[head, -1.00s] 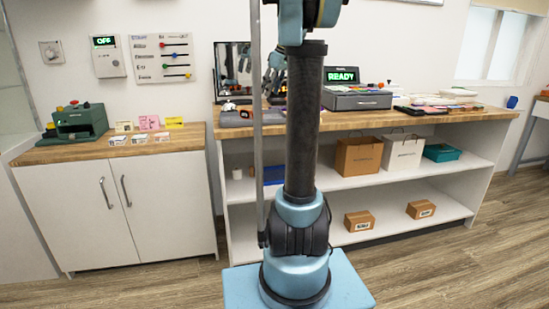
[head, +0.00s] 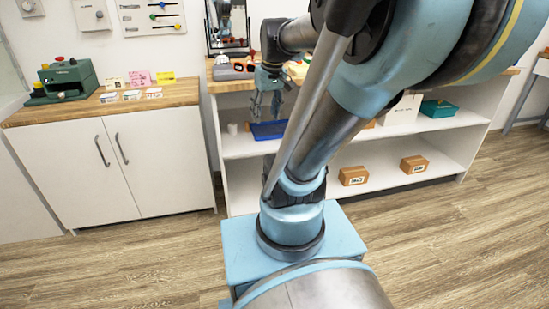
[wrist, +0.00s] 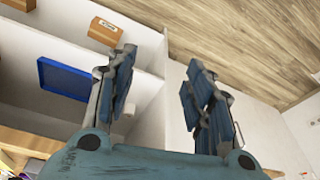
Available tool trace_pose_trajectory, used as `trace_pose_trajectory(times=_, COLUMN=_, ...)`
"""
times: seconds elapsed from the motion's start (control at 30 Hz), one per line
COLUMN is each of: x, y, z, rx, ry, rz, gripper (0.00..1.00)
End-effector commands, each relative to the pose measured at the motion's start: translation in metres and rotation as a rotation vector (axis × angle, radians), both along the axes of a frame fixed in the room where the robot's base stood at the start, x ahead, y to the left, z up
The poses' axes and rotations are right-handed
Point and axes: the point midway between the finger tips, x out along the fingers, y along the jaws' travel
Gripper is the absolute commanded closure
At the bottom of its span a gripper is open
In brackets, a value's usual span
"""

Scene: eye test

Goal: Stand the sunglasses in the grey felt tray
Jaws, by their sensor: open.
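I cannot make out the sunglasses in either current view. My gripper (head: 270,113) is open and points down at the front of the shelf unit, below the counter's level. In the wrist view my gripper (wrist: 160,65) shows its two blue fingers wide apart with nothing between them. My large arm links hide much of the counter's middle and right in the head view.
A blue tray (head: 268,130) lies on the upper shelf beside a small white cup (head: 232,128); the blue tray also shows in the wrist view (wrist: 65,78). Brown boxes (head: 353,176) sit on the lower shelf. A green machine (head: 68,82) stands on the left cabinet. The floor in front is clear.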

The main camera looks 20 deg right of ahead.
Motion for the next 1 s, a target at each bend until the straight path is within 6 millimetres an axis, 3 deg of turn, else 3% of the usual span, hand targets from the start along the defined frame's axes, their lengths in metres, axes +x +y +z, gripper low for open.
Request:
trace_pose_trajectory(times=0.03, x=-0.017, y=0.001, z=-0.017, rx=-0.006, ry=0.003, rz=-0.024, gripper=0.52)
trace_pose_trajectory(times=0.2, x=-0.062, y=0.000, z=-0.066, rx=-0.022, ry=0.013, rz=-0.122, gripper=0.52)
trace_pose_trajectory(times=0.4, x=-0.094, y=-0.004, z=-0.107, rx=-0.036, ry=0.016, rz=-0.203, gripper=0.52)
trace_pose_trajectory(times=0.57, x=-0.102, y=-0.005, z=-0.118, rx=-0.040, ry=0.017, rz=-0.226, gripper=0.52)
trace_pose_trajectory(times=1.0, x=-0.102, y=-0.005, z=-0.118, rx=-0.040, ry=0.017, rz=-0.227, gripper=0.52)
